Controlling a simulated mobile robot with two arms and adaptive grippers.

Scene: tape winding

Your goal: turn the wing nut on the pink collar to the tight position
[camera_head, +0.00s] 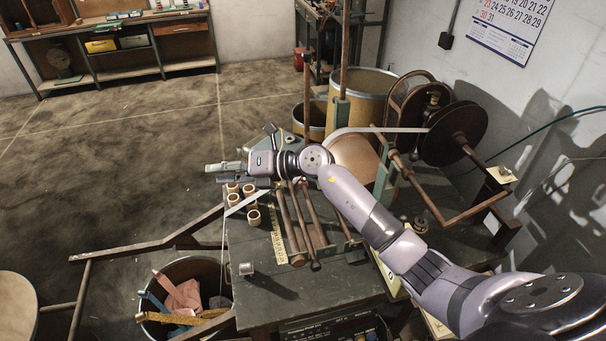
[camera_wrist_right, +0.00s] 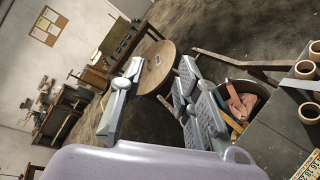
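My right gripper (camera_head: 222,170) reaches left above the far left part of the workbench (camera_head: 300,300) in the head view. In the right wrist view its two grey fingers (camera_wrist_right: 160,72) stand apart with nothing between them. I cannot make out a pink collar or a wing nut in either view. The tape winder shows dark round reels (camera_head: 455,133) at the right and a pale tape (camera_head: 385,129) running left behind my right arm. My arm hides part of the winder. My left gripper is not in view.
Several small tan rolls (camera_head: 253,217) stand on the bench near my right gripper. A bin (camera_head: 207,268) with pink and blue scraps is left of the bench. Wooden rails (camera_head: 150,247) jut out left. Tan drums (camera_head: 363,88) stand behind. The floor at left is open.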

